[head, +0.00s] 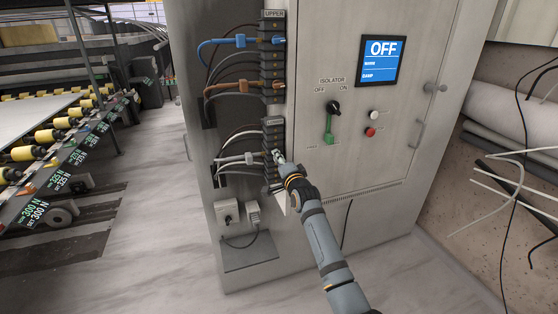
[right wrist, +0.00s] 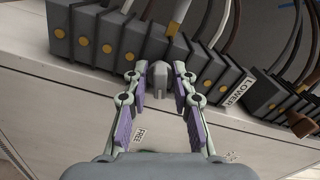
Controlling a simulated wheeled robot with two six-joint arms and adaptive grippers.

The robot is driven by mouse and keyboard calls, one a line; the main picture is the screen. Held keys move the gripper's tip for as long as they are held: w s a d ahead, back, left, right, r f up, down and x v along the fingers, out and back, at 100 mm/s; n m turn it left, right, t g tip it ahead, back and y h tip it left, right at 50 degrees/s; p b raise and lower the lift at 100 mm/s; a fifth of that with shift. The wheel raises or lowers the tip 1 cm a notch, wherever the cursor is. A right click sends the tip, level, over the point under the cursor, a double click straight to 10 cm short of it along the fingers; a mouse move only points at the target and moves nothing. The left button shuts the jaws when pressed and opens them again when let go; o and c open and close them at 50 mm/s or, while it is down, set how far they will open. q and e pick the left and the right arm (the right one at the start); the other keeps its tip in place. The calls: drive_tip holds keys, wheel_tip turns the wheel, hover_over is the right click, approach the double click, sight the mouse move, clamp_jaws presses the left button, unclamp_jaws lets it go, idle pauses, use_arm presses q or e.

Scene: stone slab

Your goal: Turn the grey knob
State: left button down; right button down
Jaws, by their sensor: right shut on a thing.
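My right gripper (head: 278,156) reaches up to the lower terminal strip on the cabinet's left edge. In the right wrist view its fingertips (right wrist: 159,74) are shut on a small grey knob-like piece (right wrist: 158,86). The piece sits at the face of the dark terminal strip, between the two fingers. In the head view the gripper hides this piece. I cannot tell how far it is turned. My left gripper is not in view.
The cabinet front carries a blue screen (head: 381,61) reading OFF, a black isolator knob (head: 333,107), white and red buttons and a door handle. Blue, brown and grey cables hang by the upper terminal strip (head: 272,55). A roller conveyor stands at left; loose cables hang at right.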

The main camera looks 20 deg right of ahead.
drive_tip(key=n, duration=0.6)
drive_tip(key=shift+b, duration=0.35)
drive_tip(key=n, duration=0.4)
drive_tip(key=shift+f+b, duration=0.1)
drive_tip(key=shift+b, duration=0.25)
drive_tip(key=n, duration=0.3)
drive_tip(key=shift+n+b, duration=0.3)
drive_tip(key=shift+b, duration=0.1)
drive_tip(key=n+b, duration=0.1)
drive_tip(key=n, duration=0.6)
drive_tip(key=n+b, duration=0.1)
drive_tip(key=n, duration=0.5)
drive_tip(key=shift+a+b, duration=0.1)
drive_tip(key=shift+b, duration=0.2)
drive_tip(key=shift+n, duration=0.3)
drive_tip(key=c, duration=1.4)
unclamp_jaws()
